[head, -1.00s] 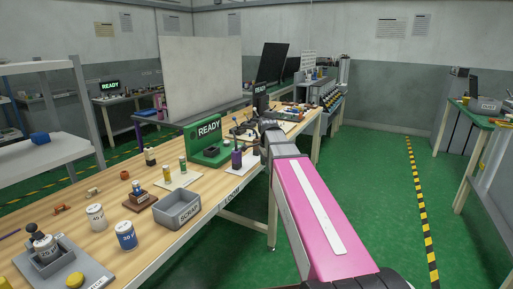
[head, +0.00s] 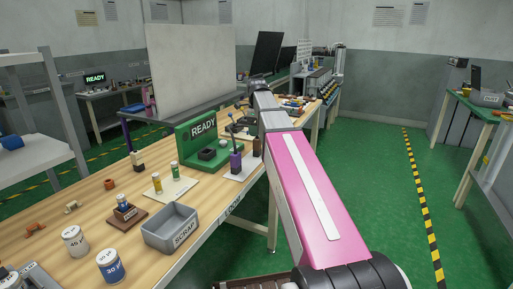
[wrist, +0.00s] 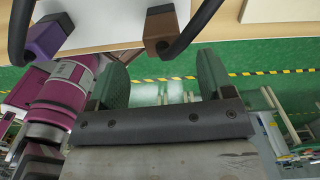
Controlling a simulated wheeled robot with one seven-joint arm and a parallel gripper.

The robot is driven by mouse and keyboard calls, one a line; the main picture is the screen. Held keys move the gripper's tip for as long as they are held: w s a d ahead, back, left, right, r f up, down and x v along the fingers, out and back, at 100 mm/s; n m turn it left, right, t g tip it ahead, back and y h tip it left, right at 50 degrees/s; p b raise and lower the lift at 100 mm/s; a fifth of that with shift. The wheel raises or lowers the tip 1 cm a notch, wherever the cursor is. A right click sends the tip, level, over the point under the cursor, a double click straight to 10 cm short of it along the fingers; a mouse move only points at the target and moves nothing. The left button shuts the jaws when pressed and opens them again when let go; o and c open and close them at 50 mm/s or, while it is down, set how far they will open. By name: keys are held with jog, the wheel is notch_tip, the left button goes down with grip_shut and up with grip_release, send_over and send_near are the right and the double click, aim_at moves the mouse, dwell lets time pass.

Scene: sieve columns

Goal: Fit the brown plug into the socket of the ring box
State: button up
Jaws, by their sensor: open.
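The brown plug (head: 256,147) stands upright on a pale board beside the purple plug (head: 235,162). In the wrist view the brown plug (wrist: 160,28) has a thick black cable and sits just past the space between my fingers. My gripper (wrist: 162,72) is open and empty, its two grey-green fingers wide apart and not touching the plug. In the head view the gripper itself is not clear at the far end of my arm. A small dark box (head: 207,154) sits on the green READY stand (head: 188,147); I cannot tell whether it is the ring box.
The purple plug also shows in the wrist view (wrist: 46,36), left of the brown one. A grey scrap bin (head: 171,228), small bottles (head: 157,183) and cans (head: 111,265) stand on the wooden bench (head: 100,208). Green floor to the right is open.

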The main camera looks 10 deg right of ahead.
aim_at(258, 138)
jog(key=shift+w+d+f, duration=0.1)
jog(key=shift+f, duration=1.85)
jog(key=shift+d+f, duration=0.1)
jog(key=shift+f, duration=1.85)
jog(key=shift+c, duration=0.3)
jog(key=c, duration=1)
